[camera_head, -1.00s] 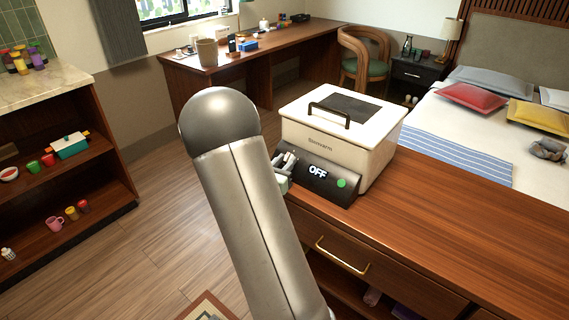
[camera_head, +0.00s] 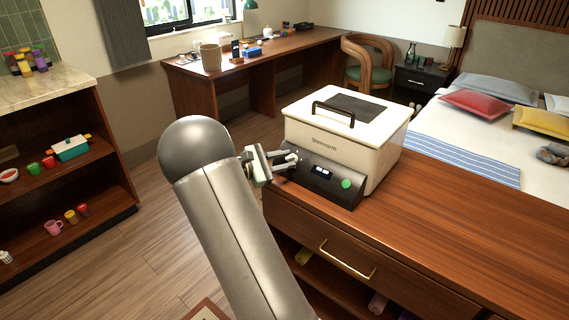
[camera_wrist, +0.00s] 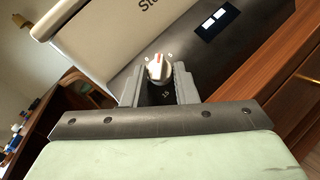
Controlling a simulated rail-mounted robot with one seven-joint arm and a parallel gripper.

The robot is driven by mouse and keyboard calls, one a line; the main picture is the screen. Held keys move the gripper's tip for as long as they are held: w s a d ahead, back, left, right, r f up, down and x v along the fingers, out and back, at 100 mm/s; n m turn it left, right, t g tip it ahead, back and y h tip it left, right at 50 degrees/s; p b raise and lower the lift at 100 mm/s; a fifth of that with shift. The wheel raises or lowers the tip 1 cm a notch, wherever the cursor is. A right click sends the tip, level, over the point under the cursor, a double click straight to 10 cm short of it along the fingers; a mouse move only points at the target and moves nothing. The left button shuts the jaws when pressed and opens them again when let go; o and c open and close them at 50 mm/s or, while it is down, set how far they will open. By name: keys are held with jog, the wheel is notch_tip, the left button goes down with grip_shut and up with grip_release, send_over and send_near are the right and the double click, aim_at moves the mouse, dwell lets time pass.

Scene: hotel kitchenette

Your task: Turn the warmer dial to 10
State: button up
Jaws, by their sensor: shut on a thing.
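The warmer (camera_head: 345,140) is a white box with a dark sloped front panel, standing on the wooden counter. Its white dial (camera_wrist: 159,69) with a red pointer mark sits between my fingers in the wrist view, the mark toward the top of the picture.
A green button (camera_head: 346,184) is right of the display. The lid has a black handle (camera_head: 334,113). The wooden counter (camera_head: 450,215) is clear right of the warmer. A drawer with a brass handle (camera_head: 347,262) is below. Open floor lies to the left.

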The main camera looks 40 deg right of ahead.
jog(key=m+g+y, duration=0.1)
jog(key=m, duration=0.1)
jog(key=m+g+y, duration=0.1)
jog(key=m, duration=0.1)
jog(key=w+m+g+y+p, duration=0.1)
jog(key=m, duration=0.2)
jog(key=shift+d+r+g+y, duration=0.15)
jog(key=shift+r+g+y, duration=0.15)
jog(key=shift+r, duration=0.05)
jog(key=m+y, duration=0.1)
jog(key=m+y+p, duration=0.1)
jog(key=m+y, duration=0.1)
jog(key=m+g+y+p, duration=0.1)
jog(key=m, duration=0.1)
jog(key=shift+w+d+r, duration=0.1)
jog(key=shift+d+r, duration=0.2)
jog(key=shift+r, duration=0.05)
jog(key=m+y+p, duration=0.2)
jog(key=m+y, duration=0.1)
jog(key=shift+d+r+m, duration=0.2)
jog(key=shift+m, duration=0.1)
jog(key=shift+d+m+t+y+p, duration=0.15)
jog(key=shift+m+t+y+p, duration=0.35)
jog(key=shift+m+t+y, duration=0.5)
jog(key=shift+m, duration=0.4)
jog(key=o, duration=0.7)
